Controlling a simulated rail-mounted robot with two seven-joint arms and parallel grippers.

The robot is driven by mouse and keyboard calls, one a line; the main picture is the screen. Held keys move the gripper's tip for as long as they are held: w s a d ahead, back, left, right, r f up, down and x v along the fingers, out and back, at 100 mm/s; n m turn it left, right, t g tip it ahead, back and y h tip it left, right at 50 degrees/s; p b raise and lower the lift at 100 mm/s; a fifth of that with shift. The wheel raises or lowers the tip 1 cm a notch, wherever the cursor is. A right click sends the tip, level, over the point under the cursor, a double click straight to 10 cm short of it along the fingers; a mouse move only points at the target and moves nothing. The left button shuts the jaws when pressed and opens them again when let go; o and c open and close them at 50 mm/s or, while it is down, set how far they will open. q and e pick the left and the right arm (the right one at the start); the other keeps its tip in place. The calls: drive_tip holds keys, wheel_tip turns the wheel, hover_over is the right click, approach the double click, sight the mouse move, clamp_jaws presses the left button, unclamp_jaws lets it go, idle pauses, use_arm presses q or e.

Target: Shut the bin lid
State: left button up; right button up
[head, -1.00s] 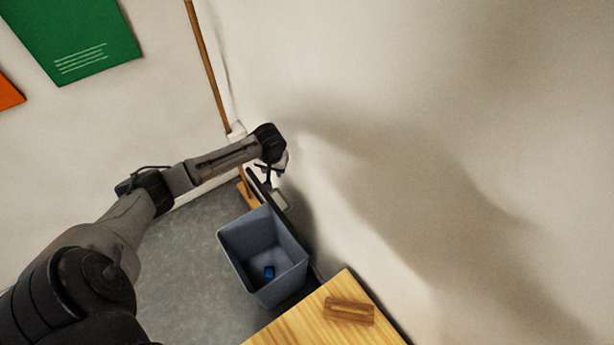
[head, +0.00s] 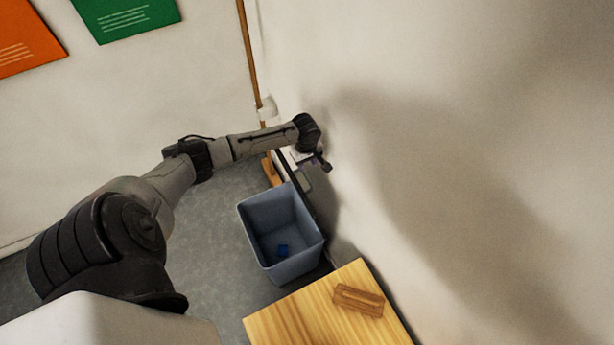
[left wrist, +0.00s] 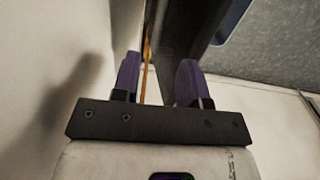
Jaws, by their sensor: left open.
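A dark upright panel, apparently the raised lid (head: 318,215), shows nearly edge-on between bin and wall. My left gripper (head: 318,163) is by the wall, above and beyond the bin, at the panel's far end. In the left wrist view its two purple fingers (left wrist: 157,80) are apart with nothing between them. The dark panel (left wrist: 185,35) rises just beyond the fingers; whether they touch it I cannot tell. My right gripper is out of view.
A wooden table (head: 290,325) with a brown wooden block (head: 358,300) stands on the near side of the bin. The wall (head: 450,120) is close on the right. A wooden pole (head: 248,60) stands at the back. Grey floor (head: 205,235) is free left of the bin.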

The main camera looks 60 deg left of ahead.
sight(307, 177)
use_arm(q)
wheel_tip(307, 177, down, 8)
drive_tip(key=shift+w+r+b, duration=0.1)
drive_tip(key=shift+b, duration=0.8)
drive_tip(key=shift+f, duration=0.55)
clamp_jaws()
